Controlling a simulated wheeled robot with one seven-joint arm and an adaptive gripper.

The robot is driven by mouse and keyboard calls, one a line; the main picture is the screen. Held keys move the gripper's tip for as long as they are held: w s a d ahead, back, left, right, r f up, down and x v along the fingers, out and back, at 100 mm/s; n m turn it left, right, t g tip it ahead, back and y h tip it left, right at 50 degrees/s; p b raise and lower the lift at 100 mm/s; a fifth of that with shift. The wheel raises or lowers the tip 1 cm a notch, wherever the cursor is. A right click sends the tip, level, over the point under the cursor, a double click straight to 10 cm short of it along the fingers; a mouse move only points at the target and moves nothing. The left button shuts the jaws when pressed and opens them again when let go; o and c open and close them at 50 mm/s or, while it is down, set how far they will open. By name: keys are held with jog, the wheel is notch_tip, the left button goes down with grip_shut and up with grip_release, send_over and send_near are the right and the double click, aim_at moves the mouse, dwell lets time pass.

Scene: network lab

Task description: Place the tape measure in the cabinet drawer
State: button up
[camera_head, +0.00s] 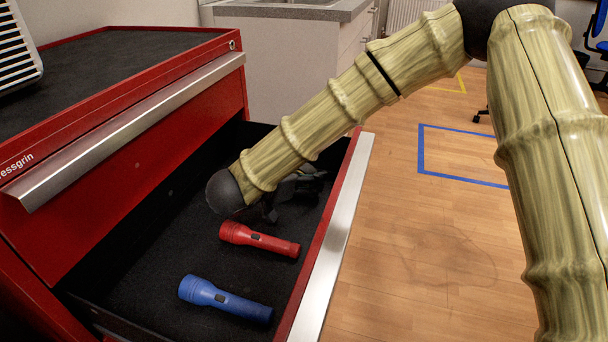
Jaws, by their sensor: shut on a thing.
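The cabinet drawer (160,230) is pulled open from the red cabinet. It has a dark lined floor and a red front with a silver edge. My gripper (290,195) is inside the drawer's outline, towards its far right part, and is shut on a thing. My arm's end hides much of the gripper and its hold. The tape measure cannot be made out clearly; only a small pale greenish patch shows by the gripper. Whether the held thing touches the drawer floor cannot be told.
A red flashlight (260,240) lies in the drawer just in front of my gripper, and a blue flashlight (226,299) lies nearer. The drawer's silver front edge (338,235) stands to the right. The drawer floor to the left is clear.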

jog(key=shift+f, duration=0.45)
jog(key=o, duration=1.4)
notch_tip(320, 180, up, 10)
jog(key=shift+f, duration=0.1)
